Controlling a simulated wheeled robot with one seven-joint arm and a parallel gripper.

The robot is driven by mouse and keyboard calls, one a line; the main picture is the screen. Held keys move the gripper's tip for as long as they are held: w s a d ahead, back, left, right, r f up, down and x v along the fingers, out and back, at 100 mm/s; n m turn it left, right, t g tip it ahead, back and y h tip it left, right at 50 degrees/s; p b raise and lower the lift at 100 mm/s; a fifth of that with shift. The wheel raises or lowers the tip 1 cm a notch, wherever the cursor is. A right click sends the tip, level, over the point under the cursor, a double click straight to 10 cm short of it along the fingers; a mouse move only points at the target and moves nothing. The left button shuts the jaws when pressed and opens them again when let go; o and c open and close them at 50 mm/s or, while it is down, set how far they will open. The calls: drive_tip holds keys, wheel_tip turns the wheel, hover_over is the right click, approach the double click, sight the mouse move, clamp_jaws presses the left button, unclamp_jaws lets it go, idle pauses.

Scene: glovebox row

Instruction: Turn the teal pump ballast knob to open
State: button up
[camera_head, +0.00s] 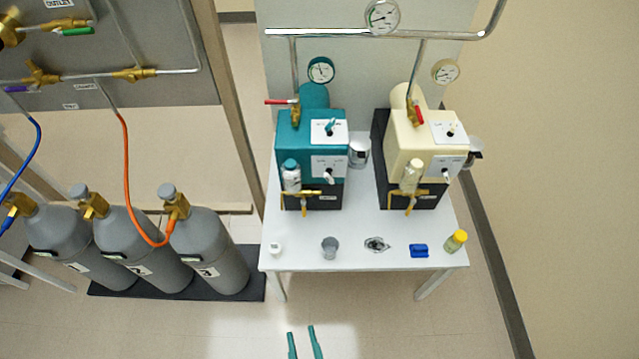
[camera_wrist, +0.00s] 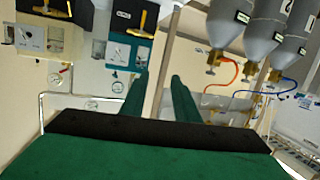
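The teal pump (camera_head: 295,140) stands upright on the white table, left of a cream pump. The upper panel (camera_head: 341,133) carries a small teal lever or knob (camera_head: 330,127); the lower panel (camera_head: 319,163) carries a pale knob (camera_head: 329,177). The panel lettering is too small to read, so I cannot tell which is the ballast knob. The wrist view shows the teal pump (camera_wrist: 143,55) upside down, beyond my fingers. My gripper (camera_head: 304,345) is open and empty, low in the head view, in front of the table and apart from the pump.
The cream pump (camera_head: 408,140) has similar panels. On the white table (camera_head: 300,262) stand a grey cup (camera_head: 329,247), a blue block (camera_head: 419,251) and a yellow-capped jar (camera_head: 455,241). Grey cylinders (camera_head: 217,250) with hoses stand at left. Floor before the table is clear.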

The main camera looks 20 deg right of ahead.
drive_tip(key=w+d+f+n+t+h, duration=0.1)
drive_tip(key=w+d+f, duration=0.15)
drive_tip(key=w, duration=0.45)
drive_tip(key=w+d+f+h, duration=0.1)
drive_tip(key=w+d+f, duration=0.1)
drive_tip(key=w+d, duration=0.35)
drive_tip(key=n+h, duration=0.1)
drive_tip(key=h, duration=0.2)
approach(329, 181)
drive_tip(key=shift+t, duration=0.4)
drive_tip(key=x, duration=0.9)
drive_tip(key=shift+d+f, duration=0.15)
drive_tip(key=shift+f, duration=0.25)
clamp_jaws()
